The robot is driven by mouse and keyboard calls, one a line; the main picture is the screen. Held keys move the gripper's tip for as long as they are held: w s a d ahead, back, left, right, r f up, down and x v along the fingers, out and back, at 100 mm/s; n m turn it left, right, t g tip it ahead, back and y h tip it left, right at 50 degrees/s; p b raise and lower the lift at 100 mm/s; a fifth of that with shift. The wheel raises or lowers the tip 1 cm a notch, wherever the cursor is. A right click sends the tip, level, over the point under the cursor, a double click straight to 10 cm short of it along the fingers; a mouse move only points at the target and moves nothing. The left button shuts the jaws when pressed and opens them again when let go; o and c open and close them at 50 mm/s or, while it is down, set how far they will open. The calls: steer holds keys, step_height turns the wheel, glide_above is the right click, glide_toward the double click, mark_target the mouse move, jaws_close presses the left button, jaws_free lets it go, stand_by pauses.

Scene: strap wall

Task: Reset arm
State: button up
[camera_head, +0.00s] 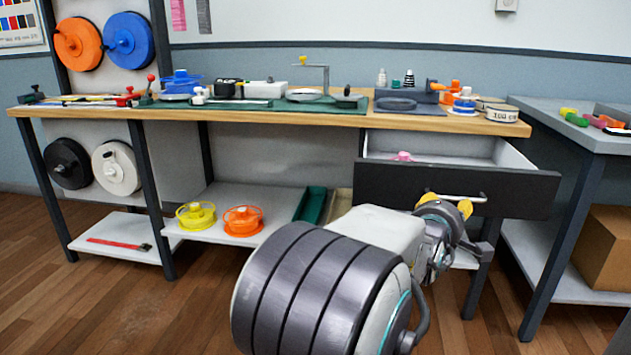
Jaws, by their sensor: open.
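My arm reaches up from the bottom centre, and its end, my gripper (462,207), is in front of the workbench's open drawer (440,187). The gripper looks open, with two yellow pads or tips near the drawer's metal handle. I cannot tell whether it touches the handle. Nothing shows held in it. The drawer is pulled out and has a dark front; a small pink item (403,156) lies inside. The arm hides part of the lower shelf.
The wooden workbench (300,115) carries tools, mats and tape rolls. Yellow (196,215) and orange (243,220) spools sit on the lower shelf. A grey table (565,135) stands at right, with a cardboard box (607,252) below. Wooden floor (120,310) is clear at left.

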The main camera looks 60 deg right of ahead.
steer(key=w+a+r+t+y+p, duration=0.35)
steer(key=w+a+r+p, duration=0.25)
steer(key=w+a+p, duration=0.6)
steer(key=w+a+r+t+y+p, duration=0.3)
steer(key=w+a+r+y+p, duration=0.35)
steer(key=w, duration=0.65)
steer(key=w+a+r+y+p, duration=0.15)
steer(key=a+r+p, duration=0.25)
steer(key=a+p, duration=0.45)
steer(key=a+r+y+p, duration=0.25)
steer(key=a+p, duration=0.25)
steer(key=a, duration=0.6)
steer(key=s+a+r+g+y+p, duration=0.1)
steer(key=s+a+r+g+p, duration=0.2)
steer(key=s+a+r+p, duration=0.4)
steer(key=s+a+p, duration=0.1)
steer(key=a+p, duration=0.2)
steer(key=a, duration=0.1)
steer(key=shift+s+a+r+m+y, duration=0.2)
steer(key=shift+r+m+y, duration=0.05)
steer(key=shift+m+y, duration=0.15)
